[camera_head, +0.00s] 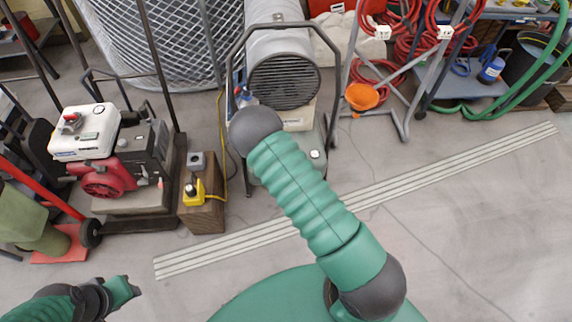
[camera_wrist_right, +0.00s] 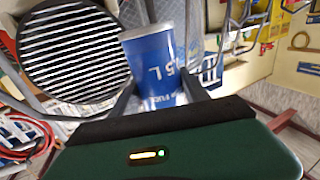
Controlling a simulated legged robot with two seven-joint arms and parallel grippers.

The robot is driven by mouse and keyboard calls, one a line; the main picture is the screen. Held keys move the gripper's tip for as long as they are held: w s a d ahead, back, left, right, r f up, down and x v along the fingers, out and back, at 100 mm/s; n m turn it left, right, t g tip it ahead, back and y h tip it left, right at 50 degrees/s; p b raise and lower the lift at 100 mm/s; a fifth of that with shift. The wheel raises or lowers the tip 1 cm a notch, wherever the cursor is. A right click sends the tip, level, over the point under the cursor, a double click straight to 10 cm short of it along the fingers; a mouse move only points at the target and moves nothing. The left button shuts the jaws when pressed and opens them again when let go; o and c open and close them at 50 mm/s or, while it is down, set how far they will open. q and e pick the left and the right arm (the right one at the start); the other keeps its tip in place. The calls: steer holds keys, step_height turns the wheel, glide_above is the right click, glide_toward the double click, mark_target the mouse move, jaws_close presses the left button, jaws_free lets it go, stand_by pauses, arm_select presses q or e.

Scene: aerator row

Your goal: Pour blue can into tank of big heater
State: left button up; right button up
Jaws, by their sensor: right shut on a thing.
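The big heater (camera_head: 284,42) is a grey cylinder with a round dark grille inside a tubular frame, at the top middle of the head view. Its grille (camera_wrist_right: 80,50) fills the upper left of the wrist view. The blue can (camera_wrist_right: 152,62), with a pale end and white lettering, is between the dark fingers of my right gripper (camera_wrist_right: 160,98), which is shut on it beside the grille. In the head view my right forearm and wrist cover that gripper. The tank opening is not distinguishable. My left gripper (camera_head: 128,292) is at the lower left, away from the heater; its jaw gap is unclear.
A red and white generator (camera_head: 92,140) stands at left. A wooden block (camera_head: 206,206) with a yellow switch (camera_head: 194,192) stands between it and the heater. An orange funnel (camera_head: 362,97) and red hoses (camera_head: 372,72) are to the right.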

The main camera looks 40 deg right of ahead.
steer(key=w+d+f+h+b, duration=0.1)
steer(key=w+d+f+b, duration=0.1)
steer(key=d+f+b, duration=0.2)
steer(key=w+d+f+m+b, duration=0.1)
steer(key=w+d+f+b, duration=0.2)
steer(key=f+b, duration=0.5)
step_height(320, 180, down, 3)
steer(key=shift+w+d+r+h+b, duration=0.15)
steer(key=shift+d+h+b, duration=0.25)
steer(key=shift+d, duration=0.5)
steer(key=shift+a+m, duration=0.15)
steer(key=shift+m, duration=0.15)
